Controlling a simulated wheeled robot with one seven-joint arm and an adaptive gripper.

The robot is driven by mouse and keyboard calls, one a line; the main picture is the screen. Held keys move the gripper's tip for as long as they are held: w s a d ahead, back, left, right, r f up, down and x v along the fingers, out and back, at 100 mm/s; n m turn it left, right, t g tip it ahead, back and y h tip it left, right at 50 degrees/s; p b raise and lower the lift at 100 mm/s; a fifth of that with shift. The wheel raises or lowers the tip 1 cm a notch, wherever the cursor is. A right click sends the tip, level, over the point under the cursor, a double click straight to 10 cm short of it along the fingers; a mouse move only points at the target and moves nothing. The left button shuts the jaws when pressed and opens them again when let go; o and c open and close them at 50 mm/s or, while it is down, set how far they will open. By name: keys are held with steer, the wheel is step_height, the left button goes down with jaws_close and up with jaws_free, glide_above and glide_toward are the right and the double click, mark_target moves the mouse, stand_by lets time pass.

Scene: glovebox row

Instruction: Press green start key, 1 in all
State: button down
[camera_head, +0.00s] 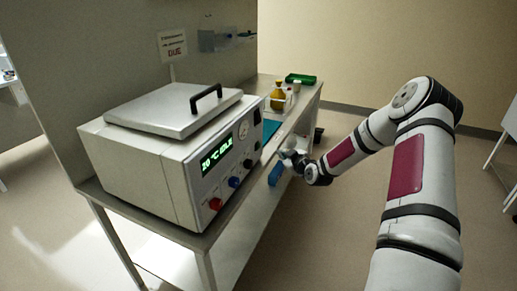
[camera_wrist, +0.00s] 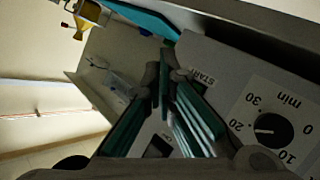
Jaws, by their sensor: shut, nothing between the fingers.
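The white bench device (camera_head: 140,165) with a black-handled lid stands on the bench; its front panel faces my arm. In the wrist view, a START label (camera_wrist: 197,76) is printed on the white panel, just right of my fingertips. In the head view my gripper (camera_head: 284,164) is right of the panel, small and partly hidden by my wrist.
A black timer knob (camera_wrist: 268,130) is right of my fingers. Floor right is open.

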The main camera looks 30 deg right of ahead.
steer(key=shift+w+a+b, duration=0.4)
steer(key=shift+w+a, duration=0.5)
steer(key=shift+w, duration=0.25)
steer(key=shift+w+a+b, duration=0.4)
steer(key=shift+w+a, duration=0.45)
steer(key=shift+w, duration=0.3)
steer(key=shift+w+a, duration=0.1)
steer(key=shift+w+a, duration=0.15)
steer(key=shift+w, duration=0.05)
steer(key=shift+w+a+b, duration=0.3)
steer(key=shift+w+b, duration=0.1)
stand_by(0.6)
steer(key=shift+s, duration=0.1)
steer(key=shift+s+d, duration=0.55)
steer(key=shift+s, duration=0.05)
steer(key=shift+p, duration=0.3)
steer(key=shift+s+d+p, duration=0.35)
steer(key=shift+s+d, duration=0.45)
steer(key=shift+s, duration=0.2)
steer(key=shift+s+d+p, duration=0.35)
steer(key=shift+s+d, duration=0.4)
steer(key=shift+s, duration=0.25)
